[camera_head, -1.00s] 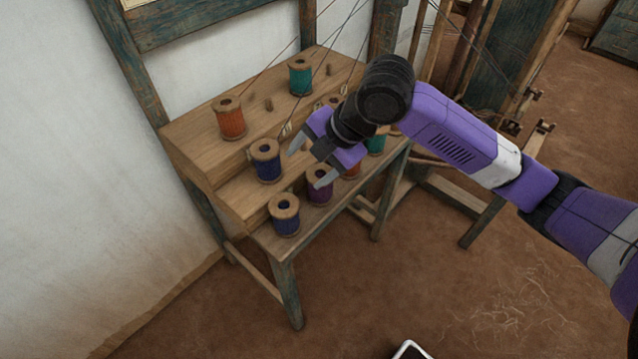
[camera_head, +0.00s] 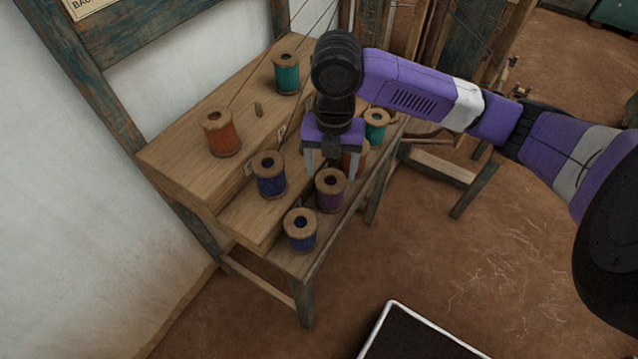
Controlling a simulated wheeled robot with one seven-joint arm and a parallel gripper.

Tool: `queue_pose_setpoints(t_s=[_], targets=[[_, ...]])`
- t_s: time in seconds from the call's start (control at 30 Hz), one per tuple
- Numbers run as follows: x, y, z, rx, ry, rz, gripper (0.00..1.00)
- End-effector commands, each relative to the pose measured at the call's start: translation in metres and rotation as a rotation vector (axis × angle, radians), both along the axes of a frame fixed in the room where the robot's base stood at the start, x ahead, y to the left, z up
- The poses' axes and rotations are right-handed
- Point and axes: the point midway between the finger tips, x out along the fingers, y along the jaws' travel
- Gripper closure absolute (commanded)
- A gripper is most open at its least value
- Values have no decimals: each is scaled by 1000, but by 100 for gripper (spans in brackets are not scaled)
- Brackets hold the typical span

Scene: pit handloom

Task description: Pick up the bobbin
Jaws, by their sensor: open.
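Several bobbins stand upright on a stepped wooden stand. An orange bobbin (camera_head: 221,136) and a teal bobbin (camera_head: 287,77) are on the top step. A blue bobbin (camera_head: 270,179) is on the middle step. On the lowest step stand another blue bobbin (camera_head: 301,236), a purple bobbin (camera_head: 330,194), a partly hidden orange bobbin (camera_head: 357,163) and a teal bobbin (camera_head: 376,129). My gripper (camera_head: 332,174) is open, fingers pointing down, in line with the space just behind the purple bobbin. I see nothing held. I cannot tell its exact height or whether it touches anything.
Threads run up from the bobbins. A white wall is at left, loom posts behind. A dark white-rimmed panel (camera_head: 390,308) is at the bottom. The earthen floor at right is clear.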

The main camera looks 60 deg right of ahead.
Motion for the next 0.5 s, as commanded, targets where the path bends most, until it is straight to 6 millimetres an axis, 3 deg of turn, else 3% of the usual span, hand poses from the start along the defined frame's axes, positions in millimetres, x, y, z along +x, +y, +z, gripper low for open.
queue_pose_setpoints(t_s=[0.5], targets=[[0,-1,-60,3,1,-4,30]])
